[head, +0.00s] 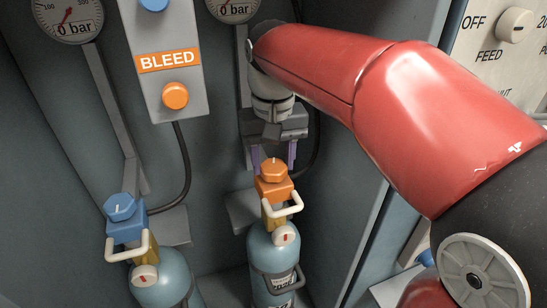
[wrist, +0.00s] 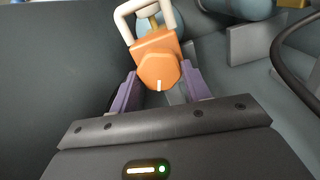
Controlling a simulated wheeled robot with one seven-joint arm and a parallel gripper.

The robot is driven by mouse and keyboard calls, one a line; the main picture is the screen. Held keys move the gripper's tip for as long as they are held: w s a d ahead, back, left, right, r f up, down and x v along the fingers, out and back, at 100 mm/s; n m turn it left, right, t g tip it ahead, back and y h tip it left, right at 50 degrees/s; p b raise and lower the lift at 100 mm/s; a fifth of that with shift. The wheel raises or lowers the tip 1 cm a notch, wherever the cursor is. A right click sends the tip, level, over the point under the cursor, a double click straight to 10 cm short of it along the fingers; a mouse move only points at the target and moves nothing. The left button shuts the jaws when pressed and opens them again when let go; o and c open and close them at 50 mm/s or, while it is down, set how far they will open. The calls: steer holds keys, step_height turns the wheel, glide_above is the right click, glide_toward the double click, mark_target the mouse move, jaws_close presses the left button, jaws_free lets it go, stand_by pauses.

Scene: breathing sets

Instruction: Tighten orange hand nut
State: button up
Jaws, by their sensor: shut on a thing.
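The orange hand nut (head: 273,169) sits on top of the right-hand blue cylinder (head: 274,258), above an orange block. It has flat sides and a white mark on its top. In the wrist view the nut (wrist: 159,70) lies between the two purple fingers, its white mark pointing toward my gripper. My gripper (head: 273,165) reaches down from behind the nut, and its fingers (wrist: 159,82) are shut on the nut's sides. The exact finger contact is partly hidden by the nut in both views.
A second cylinder (head: 166,285) with a blue hand nut (head: 120,207) stands at left. A BLEED panel (head: 165,60) with an orange knob hangs on the back wall. Gauges (head: 70,15) read near 0 bar. A cream handle (head: 285,211) juts out below the orange nut.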

steer(key=n, duration=0.4)
steer(key=shift+n, duration=0.3)
steer(key=n, duration=0.4)
steer(key=shift+a+n, duration=0.1)
steer(key=shift+n, duration=0.2)
steer(key=n, duration=0.4)
steer(key=shift+s+n, duration=0.1)
steer(key=shift+n, duration=0.2)
steer(key=n, duration=0.9)
steer(key=shift+s, duration=0.1)
steer(key=n, duration=0.4)
steer(key=shift+n, duration=0.3)
steer(key=n, duration=0.4)
steer(key=shift+n, duration=2)
